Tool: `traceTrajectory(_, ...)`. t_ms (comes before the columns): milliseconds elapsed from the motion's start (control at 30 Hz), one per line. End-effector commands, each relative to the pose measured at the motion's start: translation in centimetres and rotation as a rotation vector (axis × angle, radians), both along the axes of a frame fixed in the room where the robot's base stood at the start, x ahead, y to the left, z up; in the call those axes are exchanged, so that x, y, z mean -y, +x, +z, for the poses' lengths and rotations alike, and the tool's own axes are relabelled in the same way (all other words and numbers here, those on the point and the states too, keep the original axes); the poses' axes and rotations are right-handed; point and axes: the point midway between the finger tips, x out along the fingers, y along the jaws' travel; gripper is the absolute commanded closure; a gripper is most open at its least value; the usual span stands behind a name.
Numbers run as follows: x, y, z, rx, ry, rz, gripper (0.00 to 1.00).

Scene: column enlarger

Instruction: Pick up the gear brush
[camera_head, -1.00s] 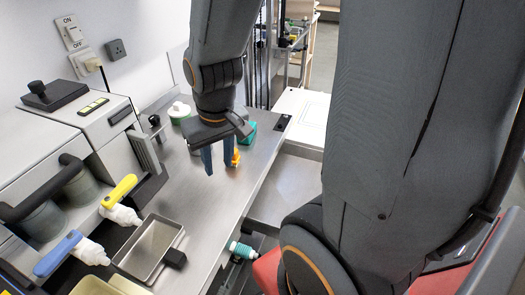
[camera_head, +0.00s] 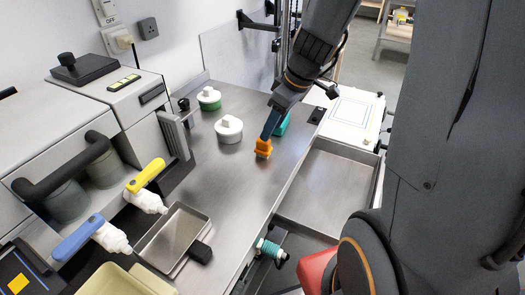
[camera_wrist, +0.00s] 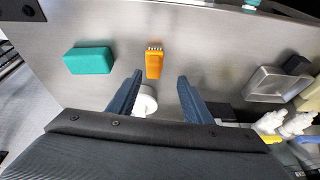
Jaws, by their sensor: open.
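The gear brush looks to be the small orange piece (camera_head: 263,149) on the steel worktop, right of the white-lidded pot in the head view. In the wrist view the orange brush (camera_wrist: 154,62) shows a row of pale bristles at its upper end. My gripper (camera_wrist: 159,78) is open and empty, and the brush lies just beyond the fingertips, in line with the gap between them. In the head view my gripper (camera_head: 268,132) is seen side-on, its blue fingers overlapping the brush's upper edge. I cannot tell how much height separates them.
A teal block (camera_wrist: 88,60) lies left of the brush in the wrist view. A white-lidded pot (camera_head: 229,130) and a green-based pot (camera_head: 209,98) stand left in the head view. A metal tray (camera_head: 172,238) sits nearer, beside yellow- and blue-handled bottles. The worktop between is clear.

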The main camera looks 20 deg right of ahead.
Motion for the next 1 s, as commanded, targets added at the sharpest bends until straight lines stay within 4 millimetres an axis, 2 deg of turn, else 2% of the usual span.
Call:
traceTrajectory(100, 0.4, 1.2, -0.4, 0.034, 0.007, 0.057, 0.55)
traceTrajectory(267, 0.3, 1.8, -0.8, 0.053, 0.008, 0.090, 0.55)
traceTrajectory(667, -0.7, 2.5, -3.9, 0.051, 0.007, 0.092, 0.55)
traceTrajectory(1000, -1.7, 3.3, -7.4, 0.052, 0.007, 0.092, 0.55)
